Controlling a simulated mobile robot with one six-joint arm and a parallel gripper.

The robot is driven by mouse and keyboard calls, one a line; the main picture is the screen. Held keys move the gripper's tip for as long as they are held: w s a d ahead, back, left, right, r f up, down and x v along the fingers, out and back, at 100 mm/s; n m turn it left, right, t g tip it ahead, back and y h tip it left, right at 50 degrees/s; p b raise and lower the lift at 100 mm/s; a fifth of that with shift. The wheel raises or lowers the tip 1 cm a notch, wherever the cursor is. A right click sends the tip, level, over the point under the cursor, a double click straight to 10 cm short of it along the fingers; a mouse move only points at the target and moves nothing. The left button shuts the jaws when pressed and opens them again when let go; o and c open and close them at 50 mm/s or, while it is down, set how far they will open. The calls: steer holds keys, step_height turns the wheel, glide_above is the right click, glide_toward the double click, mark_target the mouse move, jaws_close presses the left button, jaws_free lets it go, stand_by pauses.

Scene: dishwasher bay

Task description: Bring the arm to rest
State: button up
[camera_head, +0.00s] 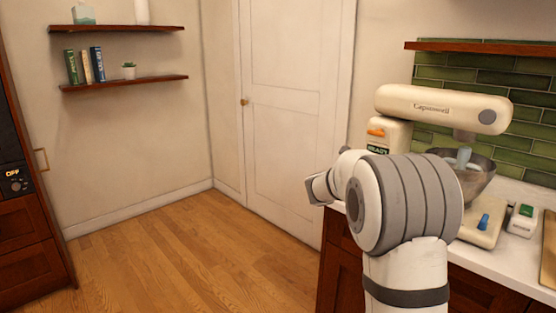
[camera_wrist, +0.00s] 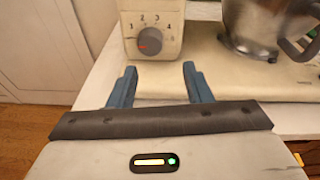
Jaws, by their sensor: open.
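My gripper (camera_wrist: 158,84) is open in the wrist view, with its two blue fingers apart and nothing between them. It points at the front of a cream stand mixer (camera_wrist: 152,30), below a grey numbered dial (camera_wrist: 150,41). Whether the fingers touch the mixer's base cannot be told. In the head view my arm rises in front of the counter and hides part of the mixer (camera_head: 440,104); the gripper's fingers are hidden there.
A closed white door (camera_head: 290,100) and open wooden floor (camera_head: 170,255) lie to the left. Wall shelves (camera_head: 125,83) are farther left.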

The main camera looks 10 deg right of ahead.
steer(key=s+a+r+m+g+y+p, duration=0.1)
steer(key=s+a+m+g+y+p, duration=0.15)
steer(key=s+m, duration=0.6)
steer(key=s+a+r+m+g+y+p, duration=0.1)
steer(key=s+m+g+p, duration=0.3)
steer(key=s, duration=0.8)
steer(key=s+a+f+m+y+p, duration=0.1)
steer(key=s+a+m+y+p, duration=0.1)
steer(key=s+a+m+y, duration=0.2)
steer(key=s+a+f+m+y+p, duration=0.1)
steer(key=s+a+m+y, duration=0.3)
steer(key=s+a+m, duration=0.6)
steer(key=s+g+p, duration=0.1)
steer(key=s, duration=0.4)
steer(key=shift+s+a, duration=0.15)
steer(key=shift+s, duration=0.25)
steer(key=shift+m+y, duration=0.25)
steer(key=shift+c, duration=1)
